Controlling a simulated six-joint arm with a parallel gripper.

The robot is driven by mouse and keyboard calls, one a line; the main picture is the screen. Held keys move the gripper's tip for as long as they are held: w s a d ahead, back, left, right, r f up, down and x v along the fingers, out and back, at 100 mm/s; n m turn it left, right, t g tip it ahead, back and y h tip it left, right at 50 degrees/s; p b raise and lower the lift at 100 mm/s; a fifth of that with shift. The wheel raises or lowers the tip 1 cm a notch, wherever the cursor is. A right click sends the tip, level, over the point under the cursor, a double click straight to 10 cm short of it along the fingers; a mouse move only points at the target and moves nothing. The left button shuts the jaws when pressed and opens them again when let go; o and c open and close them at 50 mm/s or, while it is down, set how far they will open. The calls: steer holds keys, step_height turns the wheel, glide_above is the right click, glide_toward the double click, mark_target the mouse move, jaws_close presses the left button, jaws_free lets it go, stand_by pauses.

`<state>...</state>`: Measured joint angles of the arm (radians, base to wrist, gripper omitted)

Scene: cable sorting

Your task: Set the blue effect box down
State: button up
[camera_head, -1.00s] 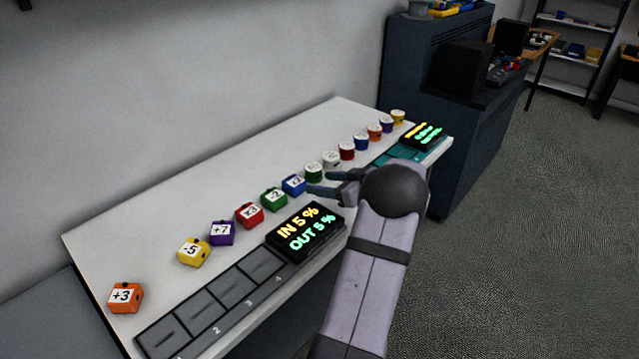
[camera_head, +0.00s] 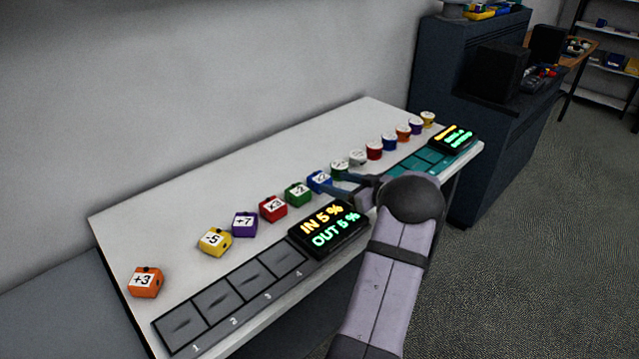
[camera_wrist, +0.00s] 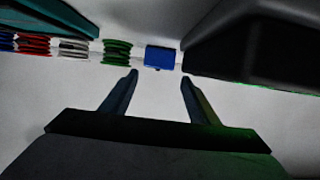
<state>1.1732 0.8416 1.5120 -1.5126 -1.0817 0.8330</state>
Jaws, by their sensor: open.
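The blue effect box (camera_head: 319,181) sits on the white table, in the row of coloured boxes, beside a green one. In the wrist view the blue box (camera_wrist: 160,57) stands just ahead of the fingertips, in line with the gap between them. My gripper (camera_head: 337,184) is open and low over the table, to the right of the blue box. Its two fingers show apart in the wrist view (camera_wrist: 159,78), with nothing between them. The head view does not show clearly whether a finger touches the box.
Green (camera_head: 298,194), red (camera_head: 273,208), purple (camera_head: 245,224), yellow (camera_head: 214,241) and orange (camera_head: 146,281) boxes lie to the left. A numbered slot tray (camera_head: 228,302) and black display (camera_head: 329,228) run along the front edge. Several round spools, including a red one (camera_head: 374,150), stand behind my gripper.

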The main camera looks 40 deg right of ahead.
mark_target(320, 177)
steer(key=shift+d+p+x, duration=0.2)
steer(key=shift+p+x, duration=0.45)
steer(key=shift+x, duration=2.35)
steer(key=c, duration=1)
steer(key=shift+r, duration=0.1)
step_height(320, 177, up, 10)
steer(key=shift+b, duration=0.3)
